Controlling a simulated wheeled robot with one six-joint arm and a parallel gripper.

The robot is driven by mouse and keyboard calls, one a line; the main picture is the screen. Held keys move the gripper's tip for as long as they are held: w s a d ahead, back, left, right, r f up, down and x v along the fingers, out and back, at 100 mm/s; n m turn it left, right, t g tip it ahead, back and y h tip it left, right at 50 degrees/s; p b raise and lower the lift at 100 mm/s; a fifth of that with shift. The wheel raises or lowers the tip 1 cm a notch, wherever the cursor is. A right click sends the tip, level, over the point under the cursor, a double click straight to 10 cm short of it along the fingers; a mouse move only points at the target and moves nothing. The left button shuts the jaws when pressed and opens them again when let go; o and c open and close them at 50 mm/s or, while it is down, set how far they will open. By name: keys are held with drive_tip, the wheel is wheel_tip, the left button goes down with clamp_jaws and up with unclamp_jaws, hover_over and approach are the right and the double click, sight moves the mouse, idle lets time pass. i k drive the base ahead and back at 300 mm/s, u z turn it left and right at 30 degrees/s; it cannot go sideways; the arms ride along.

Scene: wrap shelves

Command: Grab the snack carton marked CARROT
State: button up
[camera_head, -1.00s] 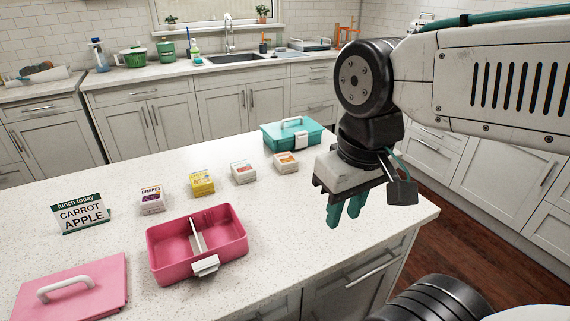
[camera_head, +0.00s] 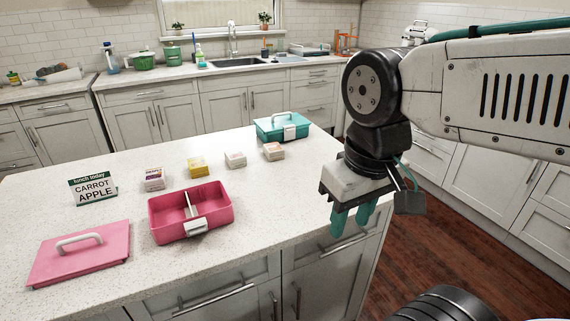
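Several small snack cartons stand in a row on the white speckled island: a purple-marked carton (camera_head: 154,179), a yellow carton (camera_head: 198,168), a pale carton with reddish print (camera_head: 235,160) and a pale carton with an orange mark (camera_head: 273,151) at the right end. Their print is too small to read now, so I cannot tell for sure which is marked CARROT. My gripper (camera_head: 352,222) points down, right of the row and nearer the camera, touching no carton. Its two teal fingers stand apart with nothing between them.
A sign (camera_head: 93,188) reads "lunch today CARROT APPLE". An open pink divided box (camera_head: 160,228) stands in front of the cartons, its pink lid (camera_head: 80,262) to the left. A closed teal box (camera_head: 268,132) stands behind the right end. The island's right part is clear.

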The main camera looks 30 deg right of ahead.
sight(273, 151)
drive_tip(key=k, duration=0.6)
drive_tip(key=z, duration=1.65)
drive_tip(key=i, duration=4.3)
drive_tip(key=u, duration=4.4)
drive_tip(key=i, duration=0.55)
drive_tip(key=u, duration=0.1)
